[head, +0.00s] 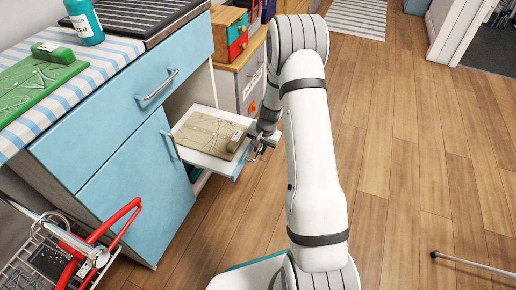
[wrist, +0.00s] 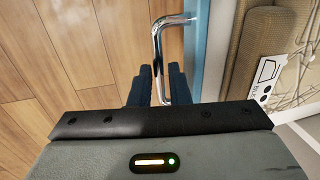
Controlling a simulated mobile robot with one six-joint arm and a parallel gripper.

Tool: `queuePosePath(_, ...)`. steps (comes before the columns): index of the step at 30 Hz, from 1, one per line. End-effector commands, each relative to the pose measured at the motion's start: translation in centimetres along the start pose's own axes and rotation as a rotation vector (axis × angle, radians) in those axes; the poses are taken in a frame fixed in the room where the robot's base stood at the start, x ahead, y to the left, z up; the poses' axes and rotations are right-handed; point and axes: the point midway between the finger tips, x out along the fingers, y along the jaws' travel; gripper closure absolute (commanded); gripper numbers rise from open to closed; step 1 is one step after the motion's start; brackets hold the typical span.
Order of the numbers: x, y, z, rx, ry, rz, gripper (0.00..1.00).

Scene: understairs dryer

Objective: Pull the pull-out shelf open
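The pull-out shelf (head: 190,151) is a white board with a blue front edge (head: 243,163), standing well out from under the counter. A chrome bar handle (wrist: 158,45) is fixed to the blue front, which also shows in the wrist view (wrist: 203,50). My gripper (head: 259,147) is at this front edge. In the wrist view its dark fingers (wrist: 160,82) sit close on both sides of the bar and appear shut on it. The handle's lower end is hidden by the gripper.
A blue drawer (head: 120,95) and blue cupboard door (head: 140,190) stand left of the shelf. A wire rack with a red-handled tool (head: 105,235) stands at lower left. A small wooden cabinet (head: 243,75) is behind. Wooden floor (head: 400,150) to the right is mostly clear.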

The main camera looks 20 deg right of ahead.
Motion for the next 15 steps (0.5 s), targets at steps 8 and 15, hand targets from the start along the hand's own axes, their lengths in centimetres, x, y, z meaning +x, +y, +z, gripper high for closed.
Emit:
queuePosePath(8, 0.01, -0.12, 0.05, -0.002, 0.0, 0.0, 0.67)
queuePosePath(15, -0.42, -0.15, 0.04, -0.002, 0.0, 0.0, 0.67)
